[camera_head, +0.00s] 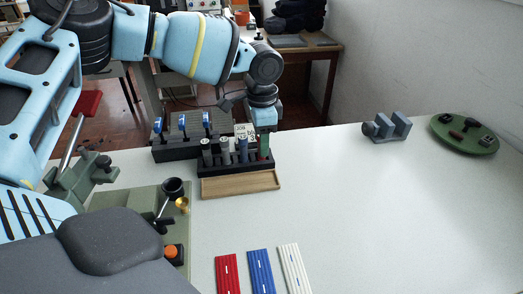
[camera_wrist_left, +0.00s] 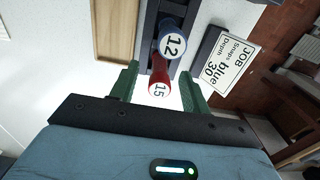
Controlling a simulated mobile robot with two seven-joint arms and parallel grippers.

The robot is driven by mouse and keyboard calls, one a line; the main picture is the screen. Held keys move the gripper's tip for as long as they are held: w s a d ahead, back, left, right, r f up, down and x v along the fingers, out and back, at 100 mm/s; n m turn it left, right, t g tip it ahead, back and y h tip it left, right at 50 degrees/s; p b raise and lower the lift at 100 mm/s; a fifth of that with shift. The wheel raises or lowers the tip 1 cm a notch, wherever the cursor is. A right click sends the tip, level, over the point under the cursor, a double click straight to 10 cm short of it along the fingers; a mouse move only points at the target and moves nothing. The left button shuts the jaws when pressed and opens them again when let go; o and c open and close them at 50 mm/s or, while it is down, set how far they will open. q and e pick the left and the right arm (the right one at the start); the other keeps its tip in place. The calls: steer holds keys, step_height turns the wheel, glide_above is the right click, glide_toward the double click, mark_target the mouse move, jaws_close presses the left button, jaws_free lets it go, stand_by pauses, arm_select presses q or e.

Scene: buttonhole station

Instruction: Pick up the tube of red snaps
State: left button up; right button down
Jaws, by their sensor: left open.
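The red snaps tube (camera_wrist_left: 160,78), its white cap marked 15, stands at the end of the black rack (camera_head: 237,170). In the left wrist view it is between the two green fingers of my open left gripper (camera_wrist_left: 157,82), with small gaps visible on both sides. A blue tube (camera_wrist_left: 172,38), marked 12, stands beside the red one. Grey tubes (camera_head: 224,151) stand further left in the rack. My right gripper is not in view.
A wooden tray (camera_head: 241,184) lies in front of the rack. A job card (camera_wrist_left: 230,55) stands behind it. A black holder with blue-topped tools (camera_head: 180,149) is behind left. Red, blue and white strips (camera_head: 261,272) lie near the front. The table's right side is mostly clear.

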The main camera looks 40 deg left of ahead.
arm_select(q)
steer(key=shift+f, duration=0.6)
jaws_close()
steer(key=shift+r, duration=0.1)
step_height(320, 180, up, 10)
steer(key=shift+f, duration=0.1)
